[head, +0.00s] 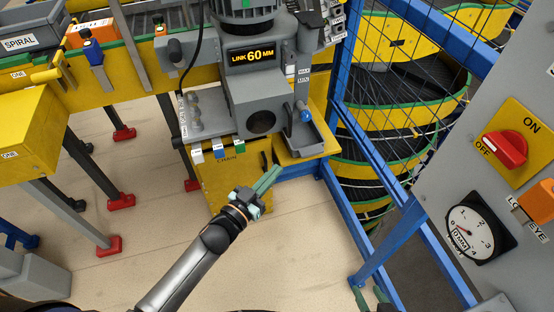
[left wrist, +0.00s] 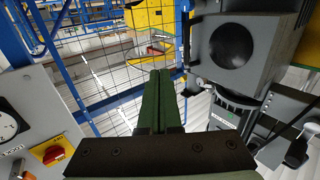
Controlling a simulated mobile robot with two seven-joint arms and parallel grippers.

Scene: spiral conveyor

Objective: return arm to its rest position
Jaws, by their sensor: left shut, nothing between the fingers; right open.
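My left arm comes in from the bottom left in the head view. Its gripper (head: 270,179) has its green fingers together, with nothing between them, in front of the yellow chain box (head: 228,184) under the grey drive unit. In the left wrist view the shut fingers (left wrist: 159,99) point away from the camera, with the drive unit's dark round opening (left wrist: 232,40) to their right. My right gripper (head: 369,296) shows only its fingertips at the bottom edge of the head view. They are apart and empty, near the foot of the blue frame.
The grey drive unit (head: 240,97) with a small tray (head: 306,138) stands beyond the left gripper. A blue mesh guard (head: 345,200) encloses the spiral conveyor (head: 375,150). A grey panel with a red switch (head: 505,149) stands at right. The floor (head: 290,255) between is clear.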

